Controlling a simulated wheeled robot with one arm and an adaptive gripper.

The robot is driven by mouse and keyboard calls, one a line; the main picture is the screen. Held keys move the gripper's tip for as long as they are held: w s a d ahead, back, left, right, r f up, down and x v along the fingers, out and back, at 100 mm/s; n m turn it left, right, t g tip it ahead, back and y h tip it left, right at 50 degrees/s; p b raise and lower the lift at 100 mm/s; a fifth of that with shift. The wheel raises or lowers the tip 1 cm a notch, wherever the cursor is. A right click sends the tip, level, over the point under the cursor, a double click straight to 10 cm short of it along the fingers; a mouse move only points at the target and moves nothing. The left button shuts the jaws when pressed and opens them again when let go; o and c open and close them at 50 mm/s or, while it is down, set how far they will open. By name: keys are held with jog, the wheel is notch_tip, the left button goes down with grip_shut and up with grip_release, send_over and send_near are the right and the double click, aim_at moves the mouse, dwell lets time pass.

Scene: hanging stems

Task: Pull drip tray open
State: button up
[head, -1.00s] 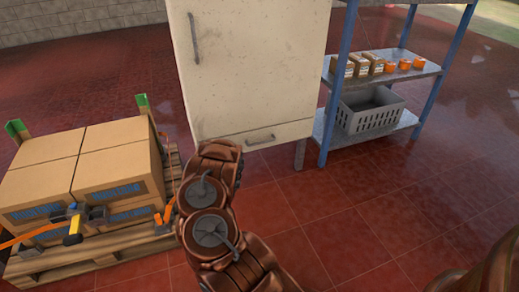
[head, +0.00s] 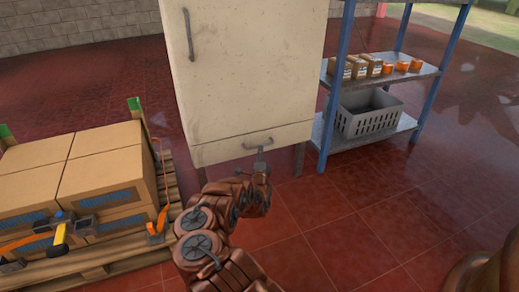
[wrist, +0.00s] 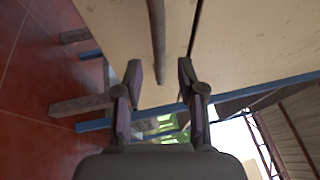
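The drip tray (head: 222,150) is the shallow front panel at the bottom of the off-white cabinet (head: 250,75), flush with it. Its dark bar handle (head: 258,145) runs across the panel; in the wrist view the handle (wrist: 157,40) appears as a long bar ahead, lined up with the space between my fingers. My gripper (wrist: 158,70) is open and empty, one finger to each side of the bar's line. In the head view my gripper (head: 261,160) is just in front of and below the handle; whether it touches is unclear.
A pallet (head: 95,258) with cardboard boxes (head: 105,170) stands left of my arm. A blue-post shelf (head: 330,95) with small boxes, orange items and a grey crate (head: 368,118) stands right of the cabinet. The red tiled floor in front is clear.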

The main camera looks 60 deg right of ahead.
jog(key=shift+b+x, duration=0.7)
jog(key=shift+x, duration=1.55)
grip_shut()
